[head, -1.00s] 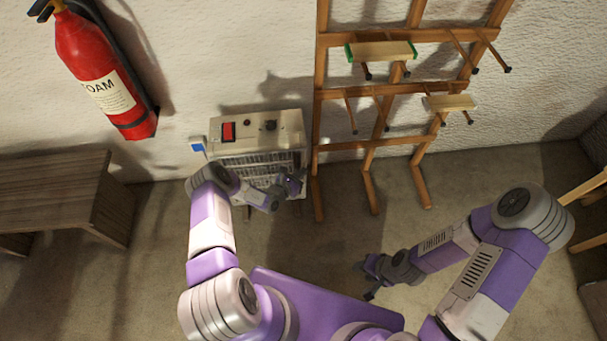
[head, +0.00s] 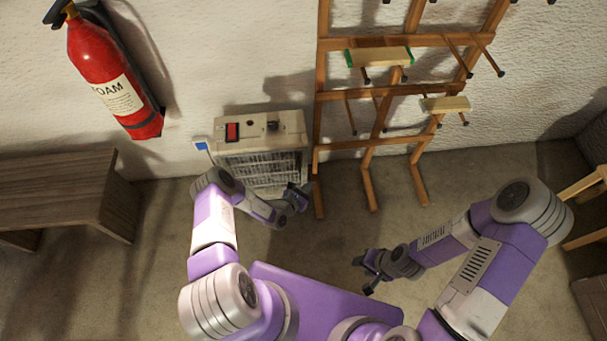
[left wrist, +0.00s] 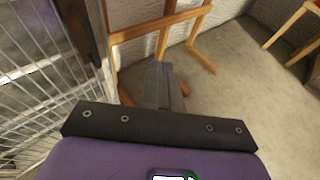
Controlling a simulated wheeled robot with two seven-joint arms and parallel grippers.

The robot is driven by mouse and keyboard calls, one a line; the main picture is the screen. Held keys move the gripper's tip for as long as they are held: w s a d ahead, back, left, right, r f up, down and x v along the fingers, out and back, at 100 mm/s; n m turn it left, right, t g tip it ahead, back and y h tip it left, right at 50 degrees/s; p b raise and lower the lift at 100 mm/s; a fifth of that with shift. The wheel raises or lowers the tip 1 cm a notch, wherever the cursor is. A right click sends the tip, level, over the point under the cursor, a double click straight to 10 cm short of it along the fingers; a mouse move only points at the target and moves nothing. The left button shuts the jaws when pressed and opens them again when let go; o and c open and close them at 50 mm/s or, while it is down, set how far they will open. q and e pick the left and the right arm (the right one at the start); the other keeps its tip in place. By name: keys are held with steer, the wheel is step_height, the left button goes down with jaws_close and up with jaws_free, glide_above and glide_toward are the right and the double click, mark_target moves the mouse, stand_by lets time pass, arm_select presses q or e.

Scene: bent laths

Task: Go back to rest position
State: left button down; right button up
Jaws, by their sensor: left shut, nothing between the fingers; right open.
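My left gripper (head: 297,197) is in front of the lower right part of the heater-like box, near the foot of the wooden rack. In the left wrist view its dark fingers (left wrist: 165,88) are together with nothing between them. One lath with green ends (head: 379,56) rests on upper pegs of the rack. Another light lath (head: 445,104) rests lower right on the rack.
The box with a wire grille (head: 262,165) stands against the wall, close to my left arm. The wooden rack (head: 318,110) stands right of it with protruding pegs. A brown bench (head: 60,185) is at left, a red extinguisher (head: 105,75) above. Floor (head: 440,190) right of the rack is clear.

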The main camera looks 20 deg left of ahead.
arm_select(q)
steer(key=s+d, duration=0.1)
steer(key=s+d+r+p, duration=0.1)
steer(key=s, duration=0.1)
steer(key=s+d, duration=0.1)
steer(key=shift+s+d+r, duration=0.2)
steer(key=shift+s+r, duration=0.05)
steer(key=shift+r, duration=0.1)
